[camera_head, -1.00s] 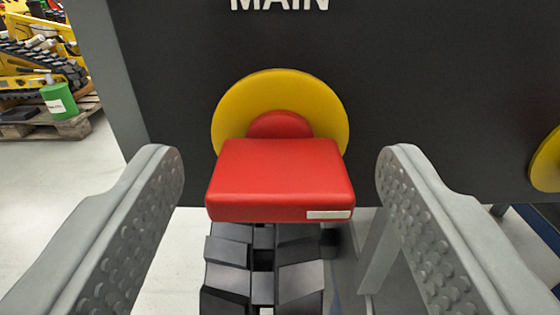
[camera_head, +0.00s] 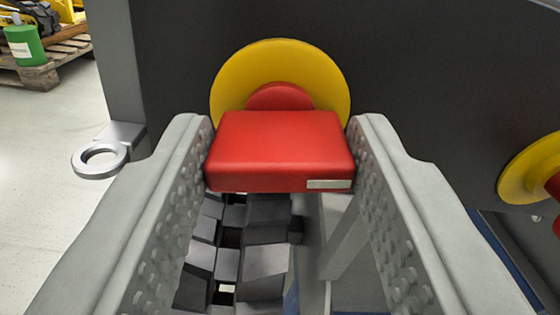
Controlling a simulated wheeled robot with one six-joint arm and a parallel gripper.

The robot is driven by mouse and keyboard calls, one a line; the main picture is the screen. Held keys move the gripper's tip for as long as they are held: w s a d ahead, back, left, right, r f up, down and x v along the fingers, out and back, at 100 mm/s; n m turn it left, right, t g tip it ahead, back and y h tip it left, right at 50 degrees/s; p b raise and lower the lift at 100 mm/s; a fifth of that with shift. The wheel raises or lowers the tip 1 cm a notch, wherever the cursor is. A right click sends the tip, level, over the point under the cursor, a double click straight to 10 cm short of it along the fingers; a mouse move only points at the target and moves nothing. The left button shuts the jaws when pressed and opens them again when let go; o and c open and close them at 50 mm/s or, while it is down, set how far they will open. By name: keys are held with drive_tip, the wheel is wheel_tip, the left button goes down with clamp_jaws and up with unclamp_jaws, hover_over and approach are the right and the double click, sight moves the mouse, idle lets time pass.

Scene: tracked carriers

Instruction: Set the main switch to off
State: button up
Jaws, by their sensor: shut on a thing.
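The main switch has a red block-shaped handle (camera_head: 280,150) in front of a round yellow plate (camera_head: 235,90) on a dark grey panel (camera_head: 420,80). The handle lies with its wide side level, and a small white mark shows at its lower right front edge. My gripper (camera_head: 281,150) is shut on the red handle, one studded grey finger against its left side and one against its right. The MAIN lettering is out of the picture now.
A second yellow plate with a red part (camera_head: 530,170) is at the right edge. A metal ring lug (camera_head: 102,155) sticks out at the panel's left edge. Black track links (camera_head: 240,255) lie below the handle. A green canister (camera_head: 24,42) stands on a pallet (camera_head: 50,65) at the far left.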

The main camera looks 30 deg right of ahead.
drive_tip(key=n, duration=0.4)
drive_tip(key=shift+a+n, duration=0.1)
drive_tip(key=shift+n, duration=0.2)
drive_tip(key=n, duration=0.3)
drive_tip(key=shift+f+n, duration=0.1)
drive_tip(key=shift+n, duration=0.2)
drive_tip(key=n, duration=0.3)
drive_tip(key=shift+a+n, duration=0.1)
drive_tip(key=shift+n, duration=0.2)
drive_tip(key=shift+f+n, duration=0.15)
drive_tip(key=shift+n, duration=1.75)
drive_tip(key=o, duration=1)
drive_tip(key=v, duration=1.7)
drive_tip(key=shift+s+a, duration=0.1)
drive_tip(key=shift+s, duration=0.05)
